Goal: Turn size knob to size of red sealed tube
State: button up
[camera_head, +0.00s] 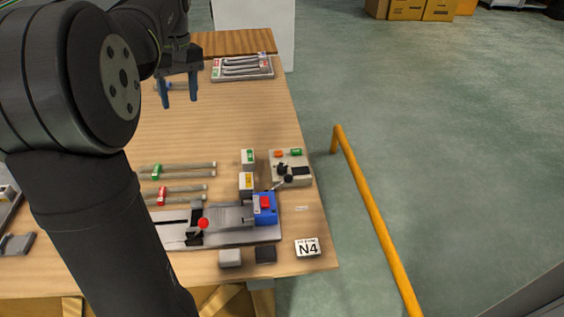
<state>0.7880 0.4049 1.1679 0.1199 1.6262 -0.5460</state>
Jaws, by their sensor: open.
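My gripper (179,93) is open and empty, high over the far left of the wooden table, with its blue fingers pointing down. A control box (291,167) with an orange and a green button and black parts on top stands at the table's right side. A black knob (283,168) seems to be on it, but its setting is too small to read. A tube with a red marker (161,196) lies at the left middle, partly hidden by my arm. A tube with a green marker (156,171) lies just behind it.
A sealing fixture (226,217) with a red ball handle and a blue block stands at the front. Small boxes with green (248,157) and yellow labels stand beside the control box. A rack (242,68) of grey tubes is at the back.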

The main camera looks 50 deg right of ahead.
jog(key=s+d+f+m+t+y, duration=0.1)
jog(key=s+d+f+m, duration=0.3)
jog(key=s+d+m, duration=0.65)
jog(key=m+t, duration=0.2)
jog(key=m, duration=1.3)
send_near(282, 166)
jog(key=x, duration=0.8)
jog(key=shift+a+f, duration=0.1)
jog(key=shift+f, duration=0.25)
jog(key=shift+c, duration=0.3)
jog(key=c, duration=0.9)
